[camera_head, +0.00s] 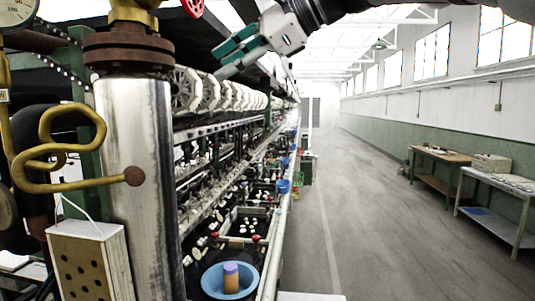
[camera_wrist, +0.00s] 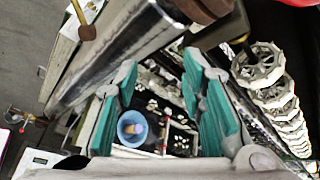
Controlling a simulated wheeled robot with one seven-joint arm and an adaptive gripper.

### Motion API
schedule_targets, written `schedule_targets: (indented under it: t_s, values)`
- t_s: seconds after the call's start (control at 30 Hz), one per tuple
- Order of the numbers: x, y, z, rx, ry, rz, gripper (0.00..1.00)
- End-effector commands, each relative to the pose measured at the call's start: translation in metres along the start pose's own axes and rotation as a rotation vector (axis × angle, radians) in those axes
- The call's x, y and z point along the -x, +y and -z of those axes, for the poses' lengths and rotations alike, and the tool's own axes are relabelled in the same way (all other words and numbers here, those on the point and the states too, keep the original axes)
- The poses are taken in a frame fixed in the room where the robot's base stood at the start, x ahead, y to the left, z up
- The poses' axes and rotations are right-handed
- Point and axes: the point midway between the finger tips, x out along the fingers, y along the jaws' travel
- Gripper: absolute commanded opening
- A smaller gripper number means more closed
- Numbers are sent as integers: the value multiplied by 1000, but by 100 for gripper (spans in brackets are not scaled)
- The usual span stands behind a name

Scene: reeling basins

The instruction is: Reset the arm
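My gripper (camera_head: 232,58) is raised at the top middle of the head view, in front of the reeling machine and level with the upper reels. Its teal-padded fingers also show in the wrist view (camera_wrist: 163,110), spread wide apart with nothing between their pads. My arm reaches in from the top right of the head view. Below, a blue basin (camera_head: 229,280) holds an orange and purple cylinder (camera_head: 231,276). The basin also shows far beneath the fingers in the wrist view (camera_wrist: 131,132).
A thick metal pipe (camera_head: 140,190) with a rusty flange stands left of my gripper. White reels (camera_head: 187,90) run along the machine behind it. A red valve wheel (camera_head: 191,6) is close at the top. The aisle (camera_head: 380,220) is clear; tables (camera_head: 495,215) stand at right.

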Motion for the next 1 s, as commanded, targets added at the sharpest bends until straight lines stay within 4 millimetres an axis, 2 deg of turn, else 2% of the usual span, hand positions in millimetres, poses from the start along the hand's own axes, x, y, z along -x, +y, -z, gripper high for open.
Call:
schedule_targets:
  t_s: [0.03,0.1,0.27,0.47,0.5,0.7,0.83,0.9,1.0]
  values:
    - [-7,21,16,71,79,-27,37]
    - [-8,50,40,180,186,-70,37]
    - [5,123,96,427,396,-202,37]
    - [44,223,164,725,577,-424,37]
    - [52,244,176,784,600,-474,37]
    - [89,348,232,1049,642,-723,37]
    - [100,396,255,1171,624,-837,37]
    - [104,412,262,1212,614,-874,37]
    - [106,423,267,1243,604,-903,37]
